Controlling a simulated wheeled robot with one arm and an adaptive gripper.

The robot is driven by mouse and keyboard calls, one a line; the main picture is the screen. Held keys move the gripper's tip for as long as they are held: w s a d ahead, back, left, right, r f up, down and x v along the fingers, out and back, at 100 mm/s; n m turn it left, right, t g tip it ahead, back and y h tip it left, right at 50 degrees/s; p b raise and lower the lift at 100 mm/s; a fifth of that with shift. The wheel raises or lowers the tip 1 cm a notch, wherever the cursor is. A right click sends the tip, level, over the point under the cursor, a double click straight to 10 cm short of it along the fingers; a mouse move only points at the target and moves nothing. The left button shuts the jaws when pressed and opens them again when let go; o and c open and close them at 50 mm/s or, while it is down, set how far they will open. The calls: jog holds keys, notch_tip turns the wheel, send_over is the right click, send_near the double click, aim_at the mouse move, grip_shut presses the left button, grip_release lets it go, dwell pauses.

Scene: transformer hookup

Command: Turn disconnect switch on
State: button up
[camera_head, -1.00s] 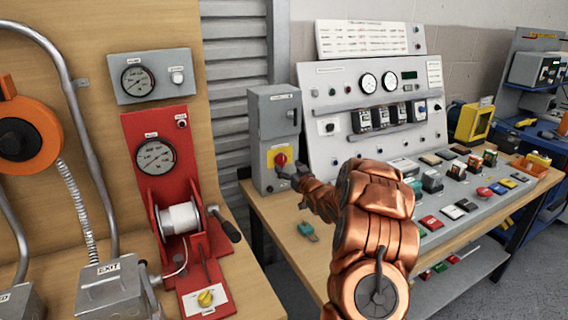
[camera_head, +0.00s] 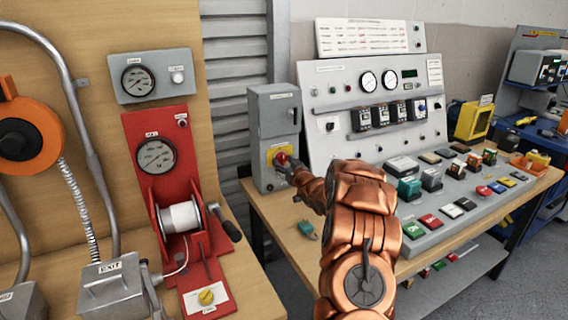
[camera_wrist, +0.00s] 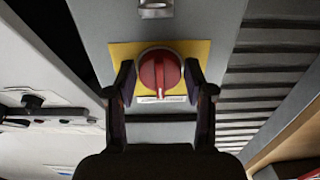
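The disconnect switch is a red rotary knob (camera_head: 280,158) on a yellow plate, on the front of a grey box (camera_head: 273,115). In the wrist view the red knob (camera_wrist: 160,72) faces me, with its raised grip bar close to vertical in the picture. My gripper (camera_wrist: 160,82) is open, with one dark finger on each side of the knob. Narrow gaps seem to show between the fingers and the knob; I cannot tell whether the tips touch the plate. In the head view my gripper (camera_head: 289,168) is at the knob and partly hides it.
A grey control console (camera_head: 375,93) with gauges and switches stands right of the box on a wooden bench (camera_head: 268,212). A small teal item (camera_head: 306,228) lies on the bench below my gripper. A red winch panel (camera_head: 150,125) stands to the left.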

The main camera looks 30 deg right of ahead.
jog(key=c, duration=0.7)
jog(key=shift+m, duration=0.3)
jog(key=m+p, duration=0.3)
jog(key=shift+a+r, duration=0.1)
jog(key=shift+r, duration=0.05)
jog(key=m+p, duration=0.2)
jog(key=m, duration=0.3)
jog(key=shift+r, duration=0.1)
jog(key=m+p, duration=0.1)
jog(key=m, duration=0.3)
jog(key=shift+a+p, duration=0.1)
jog(key=shift+p, duration=0.3)
jog(key=m+p, duration=0.1)
jog(key=m, duration=0.4)
jog(key=shift+m, duration=0.3)
